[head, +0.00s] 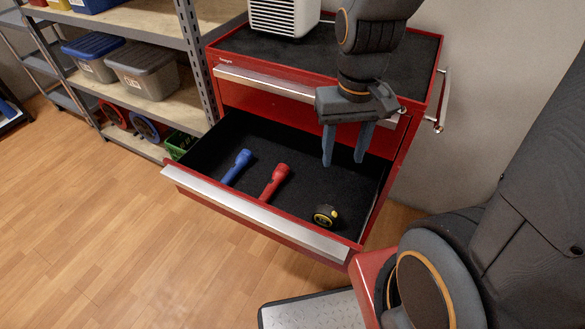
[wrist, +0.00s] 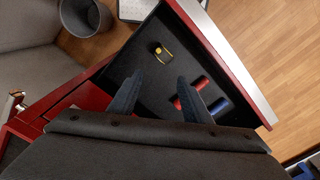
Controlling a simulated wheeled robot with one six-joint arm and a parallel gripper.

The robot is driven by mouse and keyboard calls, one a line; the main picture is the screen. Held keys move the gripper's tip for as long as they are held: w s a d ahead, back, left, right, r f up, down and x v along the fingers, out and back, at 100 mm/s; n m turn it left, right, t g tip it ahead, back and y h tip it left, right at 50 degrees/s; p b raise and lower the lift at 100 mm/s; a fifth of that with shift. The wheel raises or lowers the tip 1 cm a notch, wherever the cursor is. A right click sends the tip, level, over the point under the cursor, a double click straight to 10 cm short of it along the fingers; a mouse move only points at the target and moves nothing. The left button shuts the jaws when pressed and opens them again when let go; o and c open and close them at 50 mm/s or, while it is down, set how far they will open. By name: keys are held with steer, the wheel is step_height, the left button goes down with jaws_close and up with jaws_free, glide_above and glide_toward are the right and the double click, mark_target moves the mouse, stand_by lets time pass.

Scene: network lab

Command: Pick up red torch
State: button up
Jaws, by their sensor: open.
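The red torch (head: 274,182) lies in the open drawer (head: 205,142) of a red tool cabinet, between a blue torch (head: 236,166) on its left and a yellow-black tape measure (head: 325,215) on its right. My gripper (head: 343,163) is open and empty, its fingers pointing down above the right part of the drawer, to the right of the red torch and apart from it. In the wrist view, the red torch (wrist: 202,83) shows just right of the right finger, which hides part of it. The blue torch (wrist: 220,106) is beyond it, and the tape measure (wrist: 163,53) is above the fingers.
The drawer's front edge (head: 256,212) and side walls stand around the objects. A white appliance (head: 284,16) is on the cabinet top. Shelves with storage bins (head: 143,69) stand at the left. A bin (wrist: 85,17) is on the floor in the wrist view.

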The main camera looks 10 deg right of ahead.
steer(key=w+a+f+m+p, duration=0.2)
steer(key=w+a+f, duration=0.15)
steer(key=w, duration=0.35)
steer(key=m+p, duration=0.3)
steer(key=m, duration=0.2)
glide_above(274, 180)
steer(key=f, duration=1.3)
steer(key=shift+d+f, duration=0.25)
steer(key=shift+f, duration=0.1)
steer(key=shift+a+f+p, duration=0.15)
steer(key=shift+f+p, duration=0.3)
steer(key=shift+f, duration=1.4)
steer(key=shift+a+f+p, duration=0.1)
steer(key=shift+f+p, duration=0.3)
steer(key=shift+f, duration=1.4)
jaws_close()
